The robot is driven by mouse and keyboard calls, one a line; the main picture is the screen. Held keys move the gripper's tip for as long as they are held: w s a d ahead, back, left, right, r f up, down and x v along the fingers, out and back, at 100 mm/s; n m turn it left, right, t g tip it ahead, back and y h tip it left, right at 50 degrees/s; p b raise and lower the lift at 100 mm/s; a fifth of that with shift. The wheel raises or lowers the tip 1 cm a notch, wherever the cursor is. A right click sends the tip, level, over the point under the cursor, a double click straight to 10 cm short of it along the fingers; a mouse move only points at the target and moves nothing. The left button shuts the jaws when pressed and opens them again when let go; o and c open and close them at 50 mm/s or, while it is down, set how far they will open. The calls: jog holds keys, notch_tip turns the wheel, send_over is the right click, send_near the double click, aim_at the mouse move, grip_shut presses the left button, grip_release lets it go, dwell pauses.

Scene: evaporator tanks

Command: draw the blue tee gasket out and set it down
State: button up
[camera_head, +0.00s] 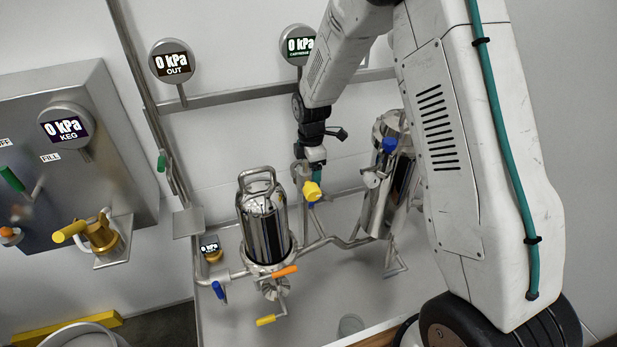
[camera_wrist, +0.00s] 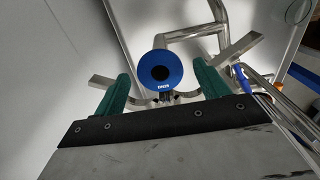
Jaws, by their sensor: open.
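The blue tee gasket (camera_wrist: 160,62) faces the wrist camera as a round blue disc with a dark hole and small white lettering. It sits at the end of a bent steel pipe (camera_wrist: 195,33). My gripper (camera_wrist: 162,78) is open, with one green finger on each side of the gasket and visible gaps between. I cannot tell how far the fingertips are from it in depth. In the head view my gripper (camera_head: 314,166) is beside the pipework between the two tanks, just above a yellow handle (camera_head: 312,191). The gasket cannot be made out there.
A polished tank (camera_head: 264,228) with a top handle stands left of my gripper. A second steel tank (camera_head: 385,190) with a blue knob (camera_head: 389,145) stands to the right, partly behind my arm. The grey floor of the tray (camera_head: 315,310) in front has bare room. A blue-handled lever shows right in the wrist view.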

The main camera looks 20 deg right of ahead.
aim_at(311, 176)
jog(key=c, duration=1.1)
jog(key=shift+r, duration=0.7)
jog(key=shift+r, duration=3)
